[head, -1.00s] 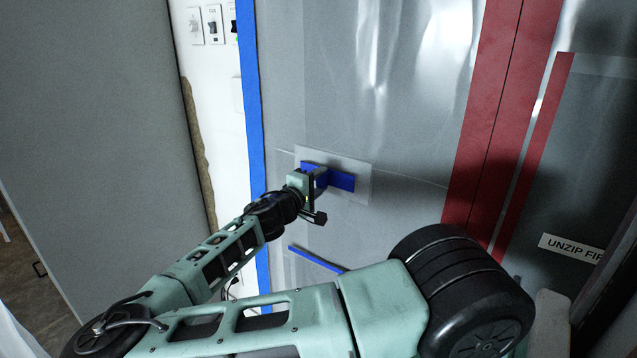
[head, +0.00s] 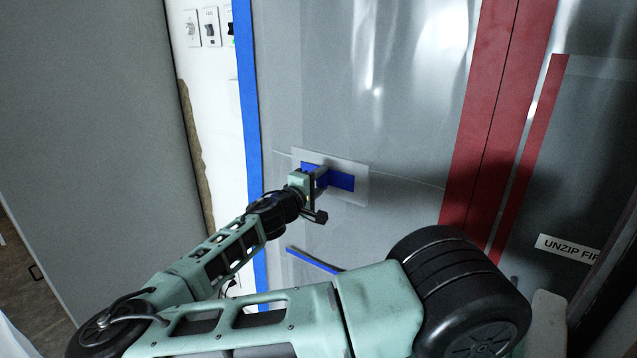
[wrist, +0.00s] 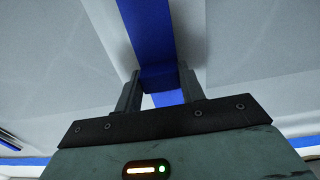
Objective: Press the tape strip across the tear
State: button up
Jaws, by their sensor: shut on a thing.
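A short blue tape strip (head: 342,181) shows at my gripper (head: 316,183), against a pale rectangular patch (head: 358,192) on the grey plastic sheet (head: 390,140). In the wrist view the same blue strip (wrist: 150,35) runs down from the top edge to between the two fingertips of my gripper (wrist: 160,88), which is shut on it. I cannot tell whether the strip touches the sheet along its whole length. A thin line crosses the sheet at the patch's level. The tear itself is not clearly seen; the gripper, strip and patch may cover it.
A long blue tape band (head: 250,110) edges the sheet on the left. Another blue strip (head: 312,260) lies slanted lower down. Red bands (head: 490,130) and an "UNZIP" label (head: 567,248) are on the right. Wall switches (head: 212,27) show at the upper left.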

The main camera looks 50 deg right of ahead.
jog(key=shift+d, duration=0.1)
jog(key=o, duration=1.1)
jog(key=s+a+b, duration=0.1)
jog(key=a+b, duration=0.5)
jog(key=a, duration=1.1)
jog(key=shift+s+a, duration=0.2)
jog(key=shift+f, duration=0.1)
